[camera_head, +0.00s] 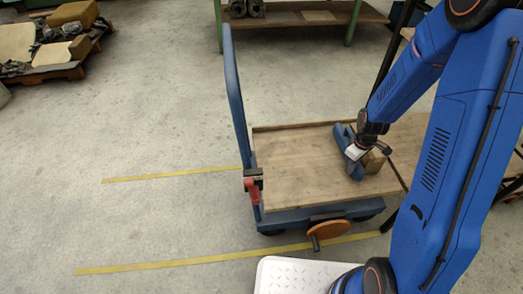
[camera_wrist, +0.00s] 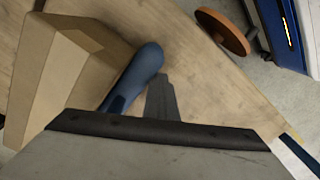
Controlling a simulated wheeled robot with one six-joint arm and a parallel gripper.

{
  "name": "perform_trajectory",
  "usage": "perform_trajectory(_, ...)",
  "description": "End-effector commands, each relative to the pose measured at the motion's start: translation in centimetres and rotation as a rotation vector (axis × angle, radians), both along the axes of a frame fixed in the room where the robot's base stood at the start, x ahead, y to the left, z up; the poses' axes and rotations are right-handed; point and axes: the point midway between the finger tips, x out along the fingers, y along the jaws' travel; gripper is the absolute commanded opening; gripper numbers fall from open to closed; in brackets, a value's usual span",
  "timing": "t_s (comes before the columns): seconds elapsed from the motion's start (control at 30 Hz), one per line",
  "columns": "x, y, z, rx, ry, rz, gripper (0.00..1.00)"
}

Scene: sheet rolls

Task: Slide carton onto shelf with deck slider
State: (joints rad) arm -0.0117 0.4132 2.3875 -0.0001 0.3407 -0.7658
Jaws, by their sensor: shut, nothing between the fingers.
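A brown cardboard carton (camera_head: 374,162) is at the right end of the cart's wooden deck (camera_head: 300,165), partly hidden by my wrist. It fills the left of the wrist view (camera_wrist: 60,75). My gripper (camera_head: 348,156) is low over the deck just left of the carton, shut and empty. A wooden shelf surface (camera_head: 414,132) lies right of the deck, partly behind my arm.
The cart has a tall blue handle (camera_head: 236,100), a red lever (camera_head: 252,190) and an orange crank wheel (camera_head: 327,229) on its near side. Yellow floor lines (camera_head: 180,264) run beside it. A loaded pallet (camera_head: 60,68) and a green bench (camera_head: 300,17) stand behind. The left floor is clear.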

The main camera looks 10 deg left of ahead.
Motion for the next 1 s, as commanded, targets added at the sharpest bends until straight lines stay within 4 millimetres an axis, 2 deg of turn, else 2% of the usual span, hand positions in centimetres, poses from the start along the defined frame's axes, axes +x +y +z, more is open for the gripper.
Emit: perform_trajectory(1.0, 1.1, -4.3, 0.0, -0.001, -0.001, -0.002, 0.00)
